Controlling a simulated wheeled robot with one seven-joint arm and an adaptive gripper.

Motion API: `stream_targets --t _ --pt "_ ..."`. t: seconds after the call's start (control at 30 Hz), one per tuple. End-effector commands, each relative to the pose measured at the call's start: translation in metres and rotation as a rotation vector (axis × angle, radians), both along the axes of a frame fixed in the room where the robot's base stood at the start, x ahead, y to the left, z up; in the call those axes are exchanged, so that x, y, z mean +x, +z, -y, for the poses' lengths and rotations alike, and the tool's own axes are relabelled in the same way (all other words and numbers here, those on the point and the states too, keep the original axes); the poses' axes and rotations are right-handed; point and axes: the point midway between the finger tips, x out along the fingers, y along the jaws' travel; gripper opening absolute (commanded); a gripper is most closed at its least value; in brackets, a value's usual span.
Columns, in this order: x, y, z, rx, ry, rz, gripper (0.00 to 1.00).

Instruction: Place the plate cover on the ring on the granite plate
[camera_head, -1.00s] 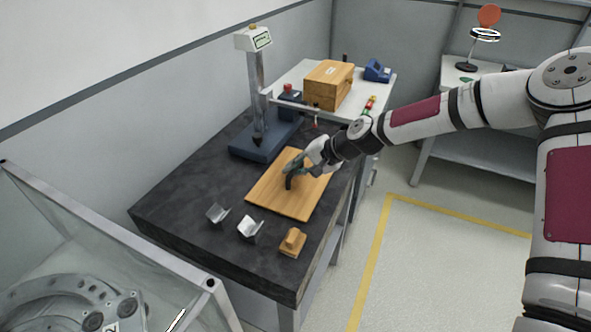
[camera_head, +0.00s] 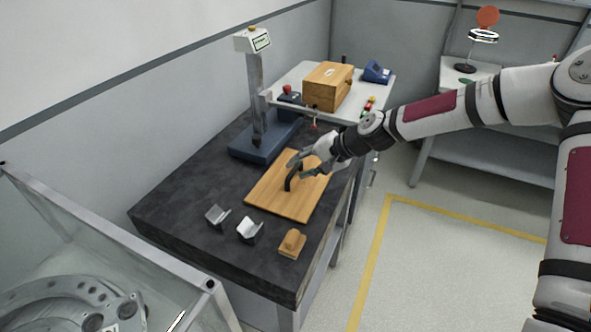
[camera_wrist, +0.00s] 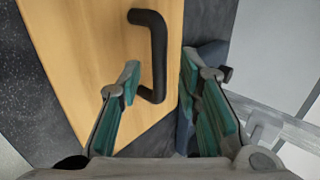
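The plate cover, a flat wooden board (camera_head: 270,194) with a black bar handle (camera_head: 288,182), lies over the dark granite plate (camera_head: 180,190). No ring shows on the granite plate; I cannot tell whether one is under the cover. My gripper (camera_head: 297,168) is at the handle's far end. In the wrist view, my gripper (camera_wrist: 160,76) is open, its teal-padded fingers apart. The handle (camera_wrist: 157,45) shows between and beyond the fingertips, close to the left one, with no clear grip on it. The cover's wood (camera_wrist: 85,50) fills the left of that view.
A gauge stand on a blue base (camera_head: 262,145) stands just behind the cover. Two metal V-shaped blocks (camera_head: 217,215) (camera_head: 249,229) and a small wooden block (camera_head: 292,243) sit in front. A side table with a wooden box (camera_head: 328,86) is behind.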

Motion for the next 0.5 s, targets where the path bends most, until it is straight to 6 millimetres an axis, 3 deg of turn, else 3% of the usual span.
stream_targets --t 0.2,0.5 --pt "-0.011 0.033 0.033 -0.001 -0.004 0.003 0.32" --pt "-0.021 0.059 0.059 0.000 -0.001 0.001 0.32"
